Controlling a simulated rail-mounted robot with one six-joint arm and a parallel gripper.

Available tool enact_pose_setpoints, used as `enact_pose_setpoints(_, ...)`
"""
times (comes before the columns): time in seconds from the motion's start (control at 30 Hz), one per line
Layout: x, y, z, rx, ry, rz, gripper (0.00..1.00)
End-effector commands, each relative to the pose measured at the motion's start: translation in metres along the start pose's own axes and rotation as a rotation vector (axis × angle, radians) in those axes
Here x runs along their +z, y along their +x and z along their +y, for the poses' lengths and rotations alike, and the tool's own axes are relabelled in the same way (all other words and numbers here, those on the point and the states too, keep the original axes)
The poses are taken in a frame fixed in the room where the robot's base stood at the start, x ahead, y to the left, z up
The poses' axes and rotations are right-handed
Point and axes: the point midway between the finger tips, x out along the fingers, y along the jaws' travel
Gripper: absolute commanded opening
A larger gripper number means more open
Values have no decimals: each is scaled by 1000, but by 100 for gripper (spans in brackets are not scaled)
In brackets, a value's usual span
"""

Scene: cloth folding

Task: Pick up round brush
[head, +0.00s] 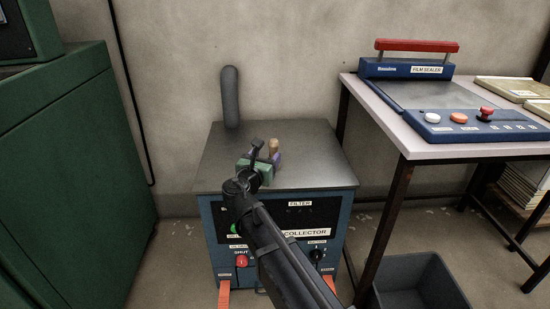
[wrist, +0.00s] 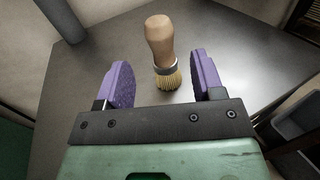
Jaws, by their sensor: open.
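The round brush (wrist: 161,42) has a light wooden handle, a metal band and pale bristles. In the wrist view it stands upright, bristles down, on the dark top of the collector cabinet (wrist: 245,55). My gripper (wrist: 161,82) is open, with its purple fingers apart on either side of the brush's lower part, seemingly just short of it. I see no contact. In the head view the brush handle (head: 273,146) shows just beyond my gripper (head: 263,160), which partly hides the brush's lower part.
A dark upright hose (head: 230,97) rises at the back left of the collector's top. A green cabinet (head: 75,170) stands at the left. At the right is a table with a film sealer (head: 405,68), and a grey bin (head: 420,285) below. The collector top around the brush is clear.

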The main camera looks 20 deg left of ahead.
Motion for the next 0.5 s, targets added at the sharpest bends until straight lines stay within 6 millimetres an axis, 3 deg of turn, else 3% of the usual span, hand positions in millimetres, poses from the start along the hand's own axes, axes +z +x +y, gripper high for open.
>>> enact_pose_setpoints(0.23, 1, 17, 0, 0, 2, 1, 62)
enact_pose_setpoints(0.5, 2, 61, 0, -1, 2, 1, 62)
